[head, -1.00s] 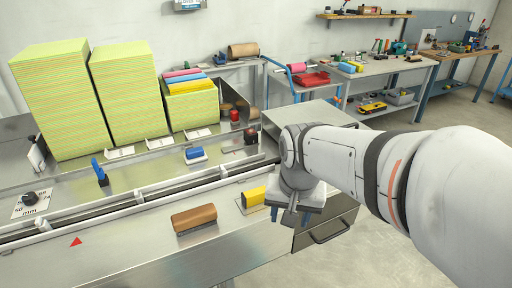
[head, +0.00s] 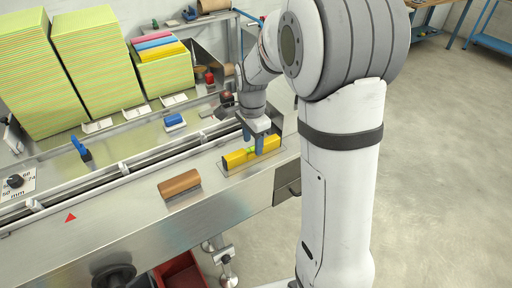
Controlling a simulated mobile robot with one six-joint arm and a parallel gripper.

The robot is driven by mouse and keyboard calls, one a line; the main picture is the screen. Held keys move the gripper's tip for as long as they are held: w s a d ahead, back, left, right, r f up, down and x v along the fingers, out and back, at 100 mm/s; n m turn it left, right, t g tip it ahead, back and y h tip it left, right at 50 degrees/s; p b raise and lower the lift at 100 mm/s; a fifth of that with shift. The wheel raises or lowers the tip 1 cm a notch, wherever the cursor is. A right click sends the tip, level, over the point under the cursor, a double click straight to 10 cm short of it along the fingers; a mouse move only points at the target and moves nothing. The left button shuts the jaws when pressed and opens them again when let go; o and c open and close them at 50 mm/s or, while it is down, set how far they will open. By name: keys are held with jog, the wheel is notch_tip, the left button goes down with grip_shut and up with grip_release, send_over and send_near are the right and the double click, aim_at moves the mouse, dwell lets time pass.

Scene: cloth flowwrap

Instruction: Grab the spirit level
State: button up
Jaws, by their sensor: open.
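The spirit level (head: 236,159) is a yellow bar with a small green vial. It lies near the right end of the steel machine's front ledge. My gripper (head: 254,147) points down right at the level, its two blue-grey fingers apart, one on the far side and one near the front face. The jaws are open. I cannot tell whether the fingers touch the level.
A brown-handled brush or scraper (head: 180,184) lies on the ledge left of the level. A white guide rail (head: 110,178) runs behind them. Tall stacks of yellow-green cloths (head: 95,62) stand at the back.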

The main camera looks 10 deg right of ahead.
jog(key=shift+w+f, duration=0.1)
jog(key=shift+f, duration=1.35)
jog(key=shift+c, duration=0.3)
grip_shut()
